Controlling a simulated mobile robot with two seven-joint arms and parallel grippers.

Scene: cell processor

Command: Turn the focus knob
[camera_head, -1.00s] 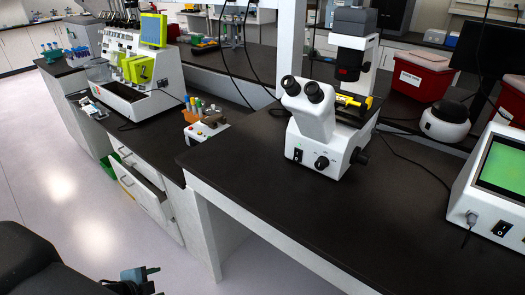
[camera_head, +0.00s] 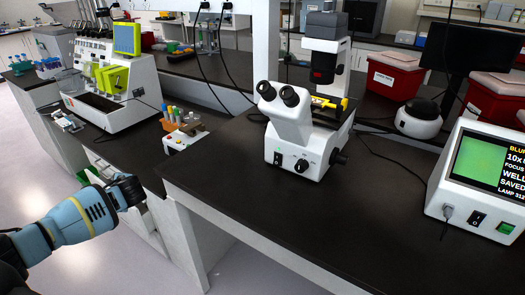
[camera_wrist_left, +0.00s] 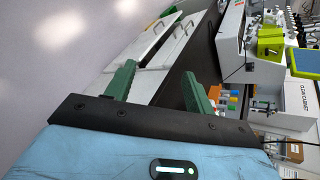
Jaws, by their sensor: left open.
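The white microscope (camera_head: 300,140) stands on the black bench in the head view, with twin black eyepieces. A round black knob (camera_head: 302,166) is on its front face, and another black knob (camera_head: 338,157) sticks out of its right side. I cannot tell from labels which one is the focus knob. My left gripper (camera_head: 92,174) is at the lower left, over the floor and drawers beside the bench, well away from the microscope. In the left wrist view its two green fingers (camera_wrist_left: 158,85) are spread apart with nothing between them. My right gripper is not in view.
A white monitor unit (camera_head: 455,210) with a green screen and text stands at the right. A tube rack (camera_head: 183,128) sits at the bench corner left of the microscope. Red bins (camera_head: 395,75) are behind. The black bench top (camera_head: 300,225) in front of the microscope is clear.

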